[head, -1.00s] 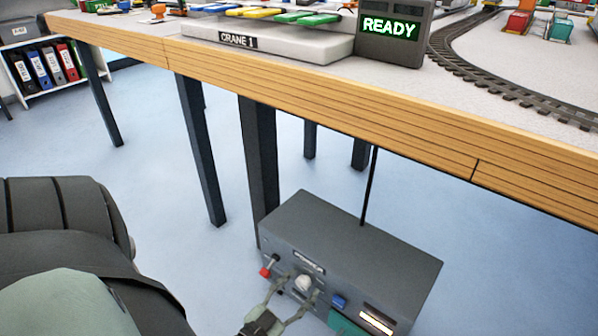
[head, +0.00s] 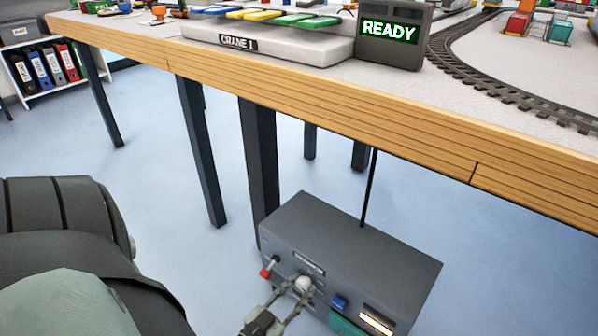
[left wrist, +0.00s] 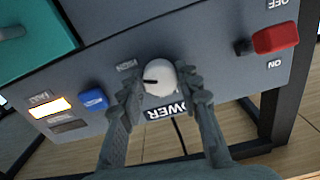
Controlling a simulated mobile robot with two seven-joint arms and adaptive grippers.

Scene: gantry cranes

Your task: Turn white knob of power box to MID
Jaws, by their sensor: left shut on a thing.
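The power box (head: 350,255) is a dark grey box under the table edge. Its white knob (head: 303,284) is on the front face. In the left wrist view the white knob (left wrist: 160,77) carries a dark pointer mark that points to the left. My left gripper (head: 291,291) is shut on the knob, with a finger on each side of it, as the left wrist view (left wrist: 165,92) also shows. A POWER label (left wrist: 168,110) is partly covered by the fingers. A small label (left wrist: 127,66) sits left of the knob. My right gripper is not in view.
The box also has a red switch lever (head: 265,272) with ON and OFF marks, a blue button (head: 339,301), a lit window (head: 377,320) labelled FAST and a teal part (head: 345,325). The wooden table (head: 300,105) overhangs the box. A display (head: 391,32) reads READY.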

